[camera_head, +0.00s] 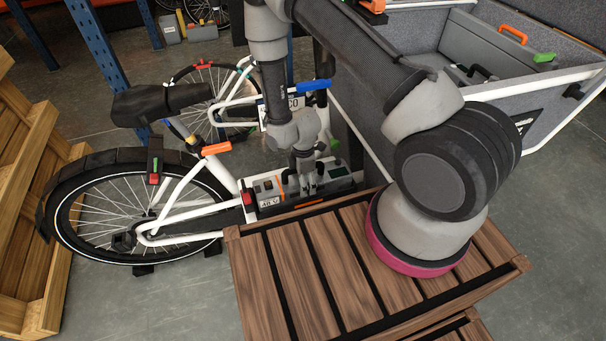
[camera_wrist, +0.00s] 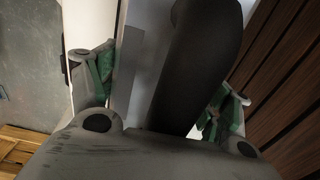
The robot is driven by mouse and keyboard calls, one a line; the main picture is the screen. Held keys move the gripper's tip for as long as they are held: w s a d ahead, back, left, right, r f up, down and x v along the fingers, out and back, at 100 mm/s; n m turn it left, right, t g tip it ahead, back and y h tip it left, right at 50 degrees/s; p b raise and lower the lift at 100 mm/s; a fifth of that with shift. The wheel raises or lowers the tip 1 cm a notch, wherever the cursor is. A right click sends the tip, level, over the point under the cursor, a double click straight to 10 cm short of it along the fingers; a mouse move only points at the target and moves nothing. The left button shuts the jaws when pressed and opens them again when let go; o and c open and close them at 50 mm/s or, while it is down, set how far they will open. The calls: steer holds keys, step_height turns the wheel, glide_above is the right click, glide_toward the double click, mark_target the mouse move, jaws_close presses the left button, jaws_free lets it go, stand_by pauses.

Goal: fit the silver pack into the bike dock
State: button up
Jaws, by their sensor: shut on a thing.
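The silver pack (camera_head: 268,188), a grey box with an orange mark and a small label, lies lengthwise low in the white bike frame. It is at the bike dock (camera_head: 249,208), whose end has a red part. I cannot tell whether the pack is fully seated. My gripper (camera_head: 305,181) reaches down from above and is shut on the pack's handle. In the wrist view, the green-padded fingers of my gripper (camera_wrist: 163,95) stand either side of the thick black handle (camera_wrist: 197,65). The pack's underside and far side are hidden.
A slatted wooden platform (camera_head: 296,270) stands close in front of the dock. A grey-lined bin (camera_head: 490,38) with other packs is at the upper right. Blue posts (camera_head: 103,62) and a wooden pallet (camera_head: 38,190) are at left. Bare floor shows at lower left.

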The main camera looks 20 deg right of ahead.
steer(key=shift+f, duration=0.25)
steer(key=o, duration=2.1)
steer(key=shift+f, duration=0.15)
step_height(320, 180, up, 12)
steer(key=shift+f, duration=0.25)
steer(key=shift+r, duration=0.4)
